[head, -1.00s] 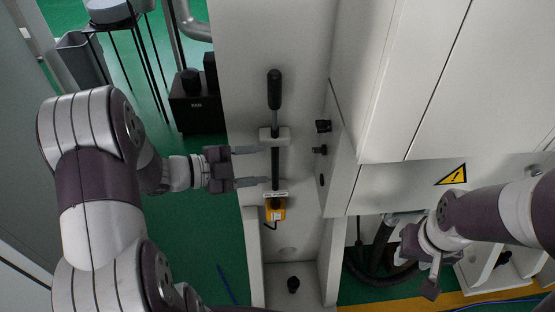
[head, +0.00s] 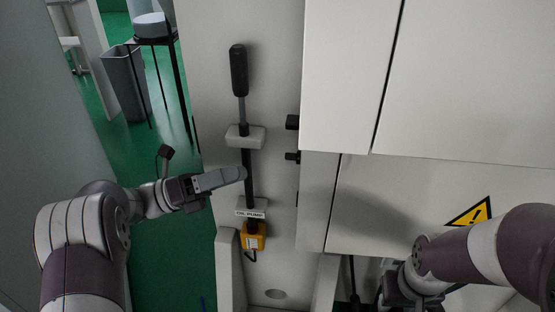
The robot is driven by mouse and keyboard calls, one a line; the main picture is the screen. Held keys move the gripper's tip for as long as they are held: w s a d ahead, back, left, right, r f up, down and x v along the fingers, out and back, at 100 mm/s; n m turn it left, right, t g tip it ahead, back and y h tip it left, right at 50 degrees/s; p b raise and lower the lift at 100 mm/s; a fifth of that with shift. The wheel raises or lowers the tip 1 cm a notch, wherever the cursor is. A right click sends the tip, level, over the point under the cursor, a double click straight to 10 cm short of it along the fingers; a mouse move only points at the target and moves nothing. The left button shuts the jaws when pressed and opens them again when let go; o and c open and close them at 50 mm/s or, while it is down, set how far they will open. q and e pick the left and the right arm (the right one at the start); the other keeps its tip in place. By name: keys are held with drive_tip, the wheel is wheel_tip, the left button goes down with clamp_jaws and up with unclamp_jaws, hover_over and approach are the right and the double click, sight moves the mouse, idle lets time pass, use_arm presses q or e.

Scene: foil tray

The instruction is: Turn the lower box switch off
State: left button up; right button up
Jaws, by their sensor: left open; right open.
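A white panel (head: 205,70) stands ahead in the head view. Two black switch knobs, an upper one (head: 292,122) and a lower one (head: 292,156), stick out along its right edge. A yellow box (head: 253,237) sits low on the panel under an OIL-PUMP label (head: 251,213). My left gripper (head: 236,174) is open and empty, its fingers seen nearly edge-on. They point right, by the lever rod and left of the lower knob; I cannot tell if they touch the rod. My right gripper (head: 400,288) is open at the lower right, its fingertips hard to make out.
A long lever with a black grip (head: 238,70) runs down the panel through a white bracket (head: 245,136). White cabinet doors (head: 350,70) jut out at the right, above a yellow warning sign (head: 470,212). A grey bin (head: 125,82) and black stand (head: 152,40) are at the back left.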

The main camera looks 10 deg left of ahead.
sight(291, 157)
use_arm(q)
drive_tip(key=x, duration=0.9)
drive_tip(key=shift+d, duration=0.3)
drive_tip(key=shift+r, duration=0.1)
drive_tip(key=c, duration=1)
